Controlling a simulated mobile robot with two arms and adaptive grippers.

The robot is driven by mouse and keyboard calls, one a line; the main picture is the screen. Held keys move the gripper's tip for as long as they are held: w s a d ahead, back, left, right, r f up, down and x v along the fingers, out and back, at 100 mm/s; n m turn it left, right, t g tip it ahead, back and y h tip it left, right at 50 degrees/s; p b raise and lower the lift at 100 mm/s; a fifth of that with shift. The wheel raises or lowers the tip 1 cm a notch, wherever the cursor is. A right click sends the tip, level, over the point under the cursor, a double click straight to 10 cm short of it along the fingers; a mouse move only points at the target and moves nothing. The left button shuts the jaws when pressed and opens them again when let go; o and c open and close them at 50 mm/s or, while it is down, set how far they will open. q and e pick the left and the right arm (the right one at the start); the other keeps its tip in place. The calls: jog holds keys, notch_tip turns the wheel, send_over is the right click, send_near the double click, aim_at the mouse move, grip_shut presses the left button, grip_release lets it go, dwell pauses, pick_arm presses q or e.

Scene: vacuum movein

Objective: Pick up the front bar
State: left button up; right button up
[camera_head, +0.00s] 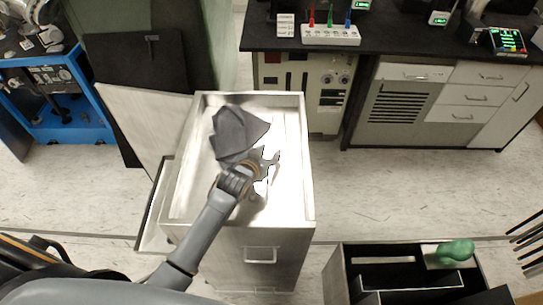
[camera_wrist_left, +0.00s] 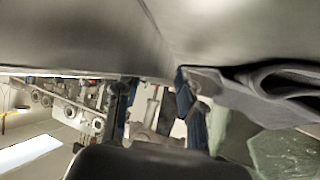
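A pale metal cart (camera_head: 309,180) with a raised rim and an open tray top stands in the middle of the head view. A dark grey folded cloth-like item (camera_head: 238,132) lies inside it, and a grey folded piece shows in the left wrist view (camera_wrist_left: 275,84). My left gripper (camera_head: 272,168) is over the tray, just below and right of the dark item. Its two fingers (camera_wrist_left: 158,105) stand apart with nothing clearly held. A handle (camera_head: 261,255) is on the cart's front face. I cannot tell which part is the front bar. My right gripper is not in view.
A black bench (camera_head: 400,45) with instruments runs along the back. A dark divided bin (camera_head: 340,275) with a green-topped item (camera_head: 455,250) stands at lower right. A blue unit (camera_head: 75,125) is at left.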

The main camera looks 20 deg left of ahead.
pick_arm(q)
jog(key=shift+s, duration=0.1)
grip_shut()
jog(key=shift+r, duration=0.2)
